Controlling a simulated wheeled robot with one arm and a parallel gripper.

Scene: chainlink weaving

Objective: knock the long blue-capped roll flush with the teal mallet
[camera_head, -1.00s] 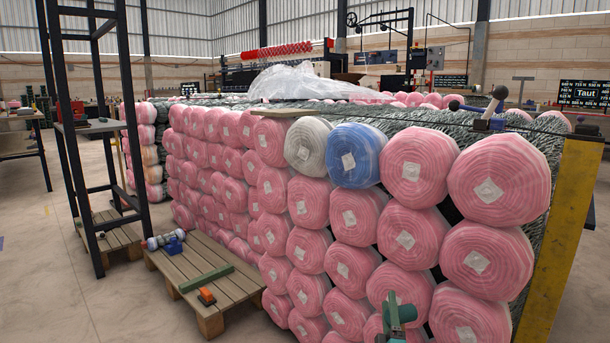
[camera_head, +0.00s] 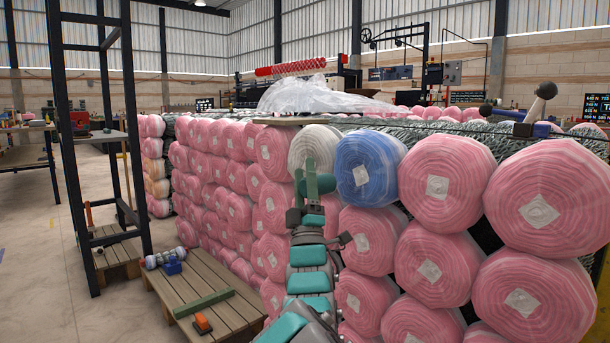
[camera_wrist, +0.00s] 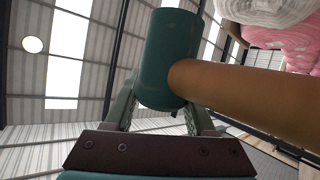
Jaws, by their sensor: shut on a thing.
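The blue-capped roll (camera_head: 370,170) is in the top row of the stack, between a white-capped roll (camera_head: 316,140) and a pink-capped roll (camera_head: 445,180). How far it sticks out is hard to tell. My gripper (camera_head: 309,200) is raised in front of the white-capped roll and is shut on the teal mallet (camera_head: 322,184). The mallet's head is left of the blue cap and hides part of the white cap. In the wrist view the mallet head (camera_wrist: 166,60) is between the fingers (camera_wrist: 163,112), and its tan handle (camera_wrist: 245,95) runs right. Contact with a roll cannot be told.
Pink-capped rolls fill the rows below and beside. Clear plastic sheeting (camera_head: 320,95) lies on top. A low pallet (camera_head: 205,285) with a green bar (camera_head: 203,303) and an orange block (camera_head: 202,324) is at lower left. A dark frame (camera_head: 75,130) stands beyond it.

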